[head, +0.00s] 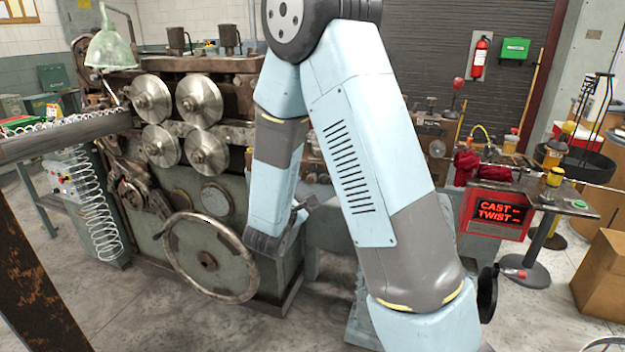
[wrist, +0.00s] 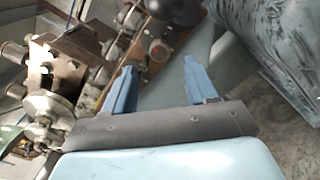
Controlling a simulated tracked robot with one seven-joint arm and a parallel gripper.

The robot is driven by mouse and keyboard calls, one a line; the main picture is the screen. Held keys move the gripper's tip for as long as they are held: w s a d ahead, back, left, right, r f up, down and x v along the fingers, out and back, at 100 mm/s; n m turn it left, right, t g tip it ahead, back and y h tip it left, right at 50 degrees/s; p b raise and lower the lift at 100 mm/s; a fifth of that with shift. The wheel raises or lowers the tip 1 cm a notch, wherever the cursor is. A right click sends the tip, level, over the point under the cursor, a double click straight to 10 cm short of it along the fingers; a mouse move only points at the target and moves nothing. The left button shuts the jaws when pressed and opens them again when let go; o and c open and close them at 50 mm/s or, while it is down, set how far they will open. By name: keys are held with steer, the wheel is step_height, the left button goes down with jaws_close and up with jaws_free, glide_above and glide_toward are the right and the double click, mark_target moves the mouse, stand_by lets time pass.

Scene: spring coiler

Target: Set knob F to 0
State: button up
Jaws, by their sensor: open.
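My gripper (wrist: 160,78) is open in the wrist view, its two blue fingers apart with nothing held between them. A brown panel (wrist: 182,32) with small round fittings lies beyond the fingertips. One round grey fitting (wrist: 159,50) sits just past the gap between the fingers. No letters are readable, so I cannot tell which fitting, if any, is knob F. In the head view my gripper (head: 298,214) is beside the machine, right of the large handwheel. My arm hides much of the machine's right part there.
The coiling machine (head: 222,140) has several steel rollers and a large handwheel (head: 207,257). A coiled spring (head: 97,215) hangs at left. A red display (head: 497,214) reads "CAST" and "TWIST". A cardboard box (head: 605,275) stands at right. Some floor at lower right is clear.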

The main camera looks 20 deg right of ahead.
mark_target(311, 180)
steer(key=x, duration=0.8)
steer(key=shift+w+d, duration=0.15)
steer(key=shift+w, duration=0.05)
steer(key=c, duration=1.1)
steer(key=shift+o, duration=0.2)
steer(key=shift+n, duration=1)
steer(key=o, duration=1.1)
steer(key=shift+c, duration=0.2)
steer(key=shift+s, duration=0.1)
steer(key=v, duration=1.3)
steer(key=shift+s+a, duration=0.25)
steer(key=shift+a, duration=0.05)
